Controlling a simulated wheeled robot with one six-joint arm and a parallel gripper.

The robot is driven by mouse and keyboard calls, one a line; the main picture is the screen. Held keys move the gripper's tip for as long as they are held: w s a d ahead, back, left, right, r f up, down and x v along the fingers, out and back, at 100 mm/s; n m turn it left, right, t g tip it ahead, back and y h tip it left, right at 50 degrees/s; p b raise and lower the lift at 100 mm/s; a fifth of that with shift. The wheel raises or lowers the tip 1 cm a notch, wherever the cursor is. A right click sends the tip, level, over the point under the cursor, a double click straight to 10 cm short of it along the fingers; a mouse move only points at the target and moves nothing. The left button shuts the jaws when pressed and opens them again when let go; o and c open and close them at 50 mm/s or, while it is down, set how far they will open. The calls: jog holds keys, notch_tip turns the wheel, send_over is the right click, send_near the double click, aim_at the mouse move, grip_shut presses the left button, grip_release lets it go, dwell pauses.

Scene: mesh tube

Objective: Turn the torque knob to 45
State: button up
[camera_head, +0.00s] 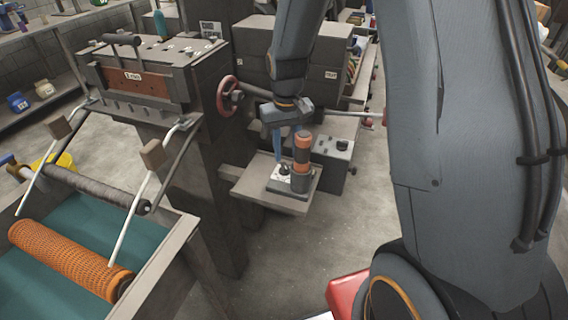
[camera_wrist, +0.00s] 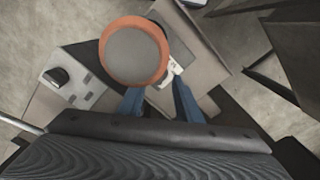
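My gripper (camera_head: 284,156) points down over a small stand, just behind and left of an upright orange-and-black cylinder (camera_head: 302,152). In the wrist view its two blue fingers (camera_wrist: 158,95) are apart, with nothing seen held between them. A small black knob (camera_head: 283,170) sits on a white plate at the cylinder's foot, close below the fingertips. I cannot tell whether the fingers touch it. Another black knob (camera_head: 342,145) is on a grey box to the right. No scale numbers are readable.
The stand's shelf (camera_head: 250,190) carries the plate and cylinder. A red handwheel (camera_head: 228,95) is left of my arm. An orange mesh roll (camera_head: 70,258) lies on a green bed at lower left. Grey cabinets stand behind. Bare floor shows in front of the shelf.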

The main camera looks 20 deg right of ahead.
aim_at(286, 168)
jog(key=shift+f+p, duration=0.55)
jog(key=shift+f, duration=2.1)
grip_shut()
